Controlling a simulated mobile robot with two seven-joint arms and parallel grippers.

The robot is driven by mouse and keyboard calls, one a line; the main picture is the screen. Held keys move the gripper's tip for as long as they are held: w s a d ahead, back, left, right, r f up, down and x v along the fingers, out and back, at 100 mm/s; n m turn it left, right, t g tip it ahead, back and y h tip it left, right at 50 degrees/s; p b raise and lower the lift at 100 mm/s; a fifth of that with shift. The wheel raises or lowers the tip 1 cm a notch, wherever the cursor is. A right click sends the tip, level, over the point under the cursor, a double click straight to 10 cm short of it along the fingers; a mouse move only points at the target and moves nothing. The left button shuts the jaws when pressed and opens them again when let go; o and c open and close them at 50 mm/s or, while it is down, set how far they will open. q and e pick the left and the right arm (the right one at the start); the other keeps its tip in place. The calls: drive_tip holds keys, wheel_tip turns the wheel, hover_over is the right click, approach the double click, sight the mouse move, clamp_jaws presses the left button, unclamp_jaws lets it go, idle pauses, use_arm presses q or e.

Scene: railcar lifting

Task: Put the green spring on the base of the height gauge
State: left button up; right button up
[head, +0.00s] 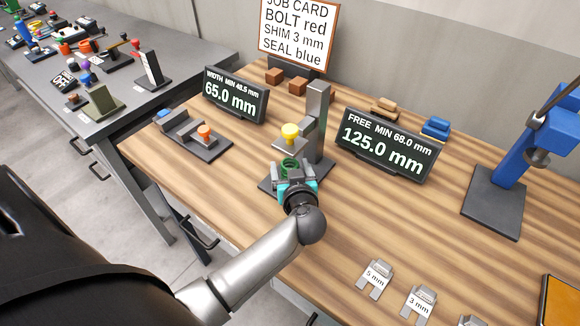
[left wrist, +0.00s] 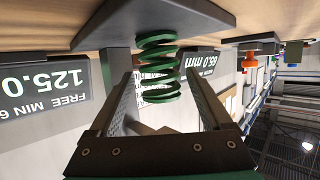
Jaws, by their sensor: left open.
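The green spring (head: 290,166) is at the height gauge, below its measuring arm with a yellow knob (head: 290,131). The gauge has a grey column (head: 317,112) and a dark base (head: 267,187). In the left wrist view, which is upside down, the spring (left wrist: 159,66) appears upright with its lower end against the grey base plate (left wrist: 150,18). My left gripper (head: 292,180) is open, with its fingers (left wrist: 160,85) on either side of the spring, apart from it as far as I can see. In the head view the gripper partly hides the base. My right gripper is not in view.
The FREE display (head: 385,145) reads 125.0 mm, and the WIDTH display (head: 235,94) reads 65.0 mm. A width gauge (head: 182,133) lies left, a blue press (head: 525,150) right. Shim pieces (head: 375,279) lie in front. The wood between is clear.

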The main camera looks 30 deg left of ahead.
use_arm(q)
drive_tip(key=p+v, duration=0.2)
drive_tip(key=v, duration=1)
